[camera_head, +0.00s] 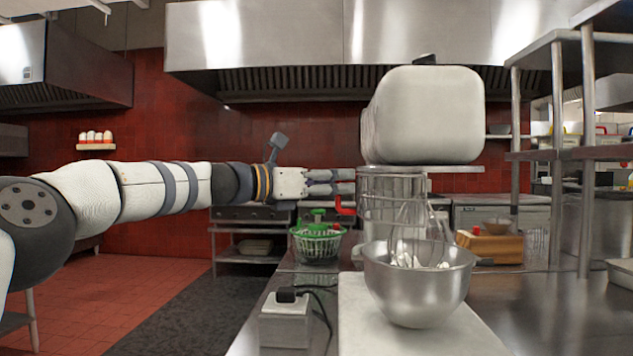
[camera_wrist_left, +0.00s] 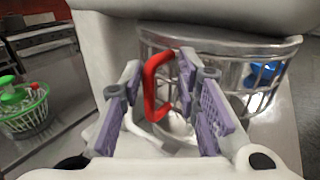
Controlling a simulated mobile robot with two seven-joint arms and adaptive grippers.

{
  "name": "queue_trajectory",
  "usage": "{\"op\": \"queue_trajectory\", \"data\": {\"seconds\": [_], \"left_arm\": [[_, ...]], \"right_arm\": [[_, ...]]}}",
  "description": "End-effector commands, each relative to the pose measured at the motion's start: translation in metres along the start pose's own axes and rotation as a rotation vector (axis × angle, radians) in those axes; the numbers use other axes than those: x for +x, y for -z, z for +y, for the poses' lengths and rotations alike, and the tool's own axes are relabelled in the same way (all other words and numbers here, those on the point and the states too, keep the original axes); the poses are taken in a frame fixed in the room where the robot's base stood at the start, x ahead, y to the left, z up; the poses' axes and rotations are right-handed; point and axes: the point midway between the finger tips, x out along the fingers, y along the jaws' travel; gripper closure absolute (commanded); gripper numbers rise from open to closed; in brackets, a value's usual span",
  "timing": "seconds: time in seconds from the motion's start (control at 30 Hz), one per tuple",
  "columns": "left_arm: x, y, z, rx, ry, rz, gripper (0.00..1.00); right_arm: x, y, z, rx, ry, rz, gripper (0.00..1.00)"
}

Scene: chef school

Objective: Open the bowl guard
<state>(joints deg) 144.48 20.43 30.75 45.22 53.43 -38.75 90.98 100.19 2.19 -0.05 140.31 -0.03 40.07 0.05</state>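The bowl guard (camera_head: 380,212) is a wire cage under the white head (camera_head: 430,115) of a stand mixer. A whisk hangs within it, above the steel mixing bowl (camera_head: 418,290). The guard (camera_wrist_left: 218,45) also shows in the left wrist view, with its red handle (camera_wrist_left: 149,88) on the near side. The handle (camera_head: 345,207) sits at the guard's left edge in the head view. My left gripper (camera_head: 345,182) is open beside the guard. In the wrist view its purple fingers (camera_wrist_left: 160,78) stand apart on either side of the handle. My right gripper is not in view.
A green salad spinner (camera_head: 318,242) stands on the counter left of the mixer. A small box with a black cable (camera_head: 285,318) lies in front. A wooden box (camera_head: 490,246) and a metal shelf rack (camera_head: 587,150) are on the right.

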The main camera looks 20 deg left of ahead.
Motion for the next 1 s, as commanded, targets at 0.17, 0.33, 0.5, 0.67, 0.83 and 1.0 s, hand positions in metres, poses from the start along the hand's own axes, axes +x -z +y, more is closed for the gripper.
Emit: {"op": "queue_trajectory", "data": {"seconds": [0.17, 0.33, 0.5, 0.67, 0.83, 1.0], "left_arm": [[-0.046, -0.003, -0.001, -0.002, 0.001, -0.006, 0.71], [-0.086, -0.003, -0.002, 0.0, 0.003, -0.006, 0.71], [-0.105, -0.002, -0.002, 0.0, 0.004, -0.005, 0.71], [-0.107, -0.001, -0.002, 0.0, 0.004, -0.004, 0.71], [-0.107, -0.001, -0.002, 0.0, 0.004, -0.004, 0.71], [-0.107, -0.001, -0.002, 0.0, 0.003, -0.004, 0.71]], "right_arm": [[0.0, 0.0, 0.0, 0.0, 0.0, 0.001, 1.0], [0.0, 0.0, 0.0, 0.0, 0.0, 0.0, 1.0], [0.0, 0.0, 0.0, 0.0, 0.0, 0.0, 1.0], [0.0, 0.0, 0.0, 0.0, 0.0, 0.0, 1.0], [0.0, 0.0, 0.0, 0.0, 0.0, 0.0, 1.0], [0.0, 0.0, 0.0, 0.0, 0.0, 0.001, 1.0]]}}
